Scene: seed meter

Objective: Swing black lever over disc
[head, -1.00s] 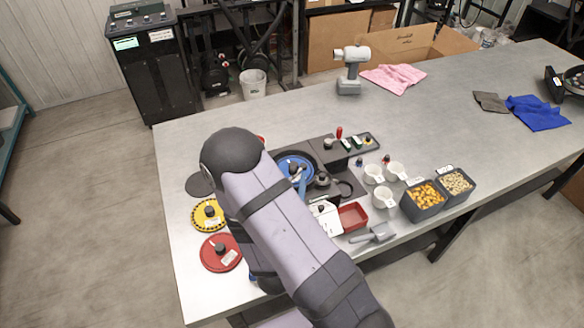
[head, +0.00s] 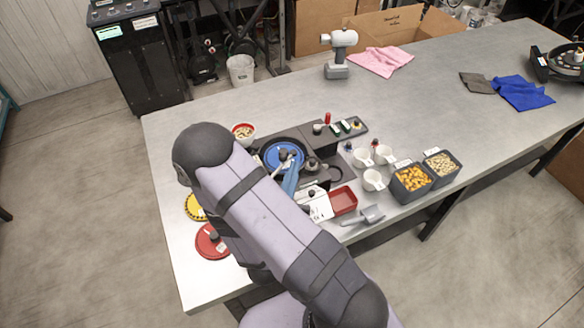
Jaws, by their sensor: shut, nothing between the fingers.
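The blue disc (head: 272,156) sits in a round black housing (head: 262,147) on the seed meter near the left end of the table. A dark knob (head: 283,154) and a thin pale rod lie over the disc's middle. I cannot tell for sure which dark part is the black lever. A dark round-topped part (head: 311,164) stands at the disc's right edge. My arm hides the rest of the gripper and the meter's lower left.
Yellow (head: 194,207) and red (head: 208,243) discs lie left, partly behind my arm. A seed bowl (head: 243,132) stands behind the meter. To the right are a red tray (head: 343,200), a scoop (head: 366,216), white cups (head: 374,180) and seed bins (head: 411,184).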

